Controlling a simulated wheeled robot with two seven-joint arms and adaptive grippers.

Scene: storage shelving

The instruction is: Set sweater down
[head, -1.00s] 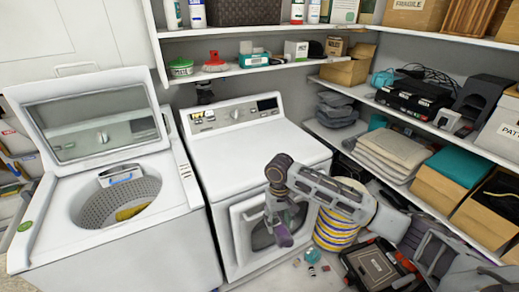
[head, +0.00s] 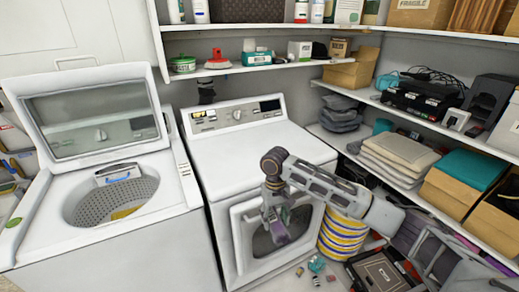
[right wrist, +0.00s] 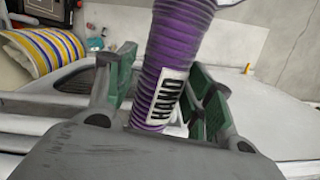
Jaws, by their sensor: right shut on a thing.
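My right gripper (head: 277,216) is shut on a purple ribbed, roll-shaped thing (head: 281,233). In the right wrist view the purple thing (right wrist: 168,65) stands between the two green-padded fingers and bears a white label reading "HAND". No other sweater-like thing shows, so this seems to be the sweater. The gripper holds it in front of the round door of the right-hand machine (head: 262,150), clear of the floor. Whether it touches the door cannot be told. My left gripper is out of view.
An open top-loading washer (head: 60,225) stands at left with a yellow cloth (head: 126,213) in its drum. A striped basket (head: 342,237) stands right of the machine. A toolbox (head: 378,272) and small items lie on the floor. Shelves at right hold folded grey cloths (head: 400,152) and boxes.

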